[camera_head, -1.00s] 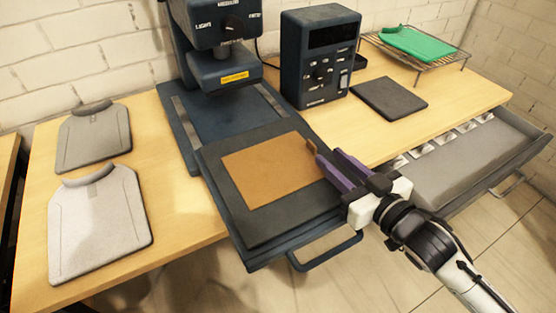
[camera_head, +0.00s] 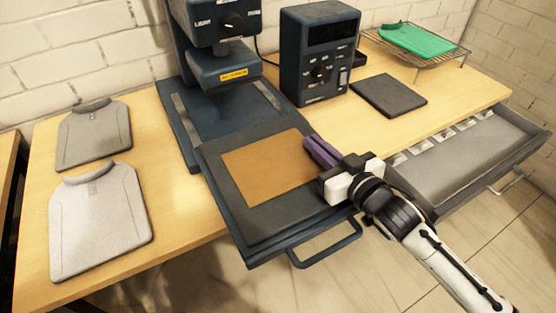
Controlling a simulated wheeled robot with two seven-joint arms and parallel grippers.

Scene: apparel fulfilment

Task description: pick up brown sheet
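The brown sheet (camera_head: 267,168) lies flat on the dark pad (camera_head: 262,229) of the pulled-out press drawer. My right gripper (camera_head: 311,149) is at the right edge of the sheet, with its purple fingers pointing up and left. The fingers overlap in this view, so I cannot tell whether they are open or shut, or whether they touch the sheet. The sheet's right edge is partly hidden behind them. My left gripper is not in view.
The press (camera_head: 222,60) stands behind the pad, beside a dark control box (camera_head: 319,60). Two grey garments (camera_head: 97,220) lie at the left. A dark flat pad (camera_head: 389,96), a rack with a green garment (camera_head: 418,43) and an open drawer (camera_head: 468,160) are at the right. A drawer handle (camera_head: 325,250) juts out in front.

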